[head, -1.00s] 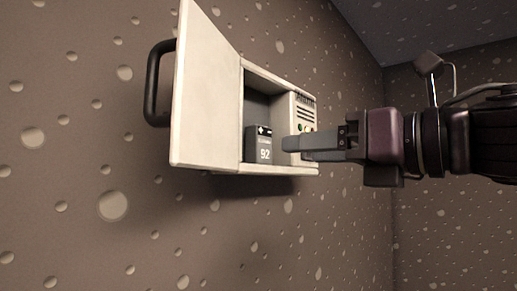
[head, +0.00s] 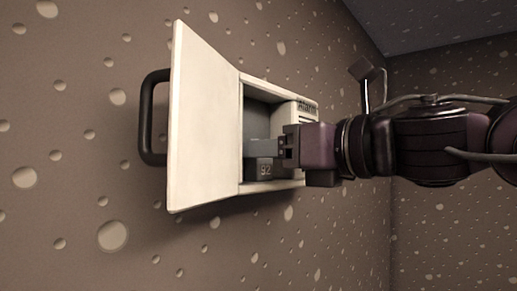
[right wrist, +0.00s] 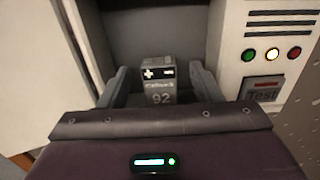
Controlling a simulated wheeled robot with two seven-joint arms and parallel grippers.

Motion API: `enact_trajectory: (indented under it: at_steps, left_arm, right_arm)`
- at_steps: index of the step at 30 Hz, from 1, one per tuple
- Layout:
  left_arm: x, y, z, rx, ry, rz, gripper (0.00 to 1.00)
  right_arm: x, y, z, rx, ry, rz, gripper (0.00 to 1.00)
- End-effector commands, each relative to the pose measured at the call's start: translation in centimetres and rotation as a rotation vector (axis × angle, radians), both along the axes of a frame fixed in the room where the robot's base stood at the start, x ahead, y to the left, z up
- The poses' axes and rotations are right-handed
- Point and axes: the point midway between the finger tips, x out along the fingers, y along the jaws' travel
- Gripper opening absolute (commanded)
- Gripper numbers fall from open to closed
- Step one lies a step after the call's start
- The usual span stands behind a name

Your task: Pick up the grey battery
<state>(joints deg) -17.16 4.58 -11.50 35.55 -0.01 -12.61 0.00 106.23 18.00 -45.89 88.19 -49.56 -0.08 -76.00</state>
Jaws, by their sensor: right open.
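The grey battery (right wrist: 159,84), marked with a plus sign and "92", stands upright inside the open wall cabinet (head: 272,84). In the head view its lower part (head: 265,171) shows, with my right gripper (head: 262,148) in front of its upper part. In the right wrist view my right gripper (right wrist: 160,86) is open, with one finger on each side of the battery. Small gaps show between the fingers and the battery. My left gripper is not in view.
The cabinet door (head: 205,118) stands open on the left, with a black handle (head: 149,118). A white panel (right wrist: 268,50) to the right of the battery carries vents, green, yellow and red lights and a "Test" slot (right wrist: 262,91). The cabinet hangs on a dimpled wall (head: 75,180).

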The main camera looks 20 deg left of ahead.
Motion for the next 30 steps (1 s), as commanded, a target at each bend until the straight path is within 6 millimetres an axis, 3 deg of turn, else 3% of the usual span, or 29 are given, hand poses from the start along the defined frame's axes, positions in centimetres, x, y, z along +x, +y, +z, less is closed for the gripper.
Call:
enact_trajectory:
  at_steps: [4,15,23,30]
  left_arm:
    - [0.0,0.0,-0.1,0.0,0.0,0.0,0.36]
    - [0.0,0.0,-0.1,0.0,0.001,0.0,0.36]
    - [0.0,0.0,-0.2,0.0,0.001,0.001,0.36]
    - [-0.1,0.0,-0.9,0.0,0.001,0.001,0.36]
  right_arm:
    - [0.0,0.0,-0.1,0.0,0.0,0.0,0.56]
    - [0.0,-0.1,-0.1,0.001,0.0,0.0,0.09]
    - [0.0,-0.1,0.0,0.0,0.0,0.0,0.09]
    - [-0.1,0.0,1.3,0.001,0.0,0.0,0.09]
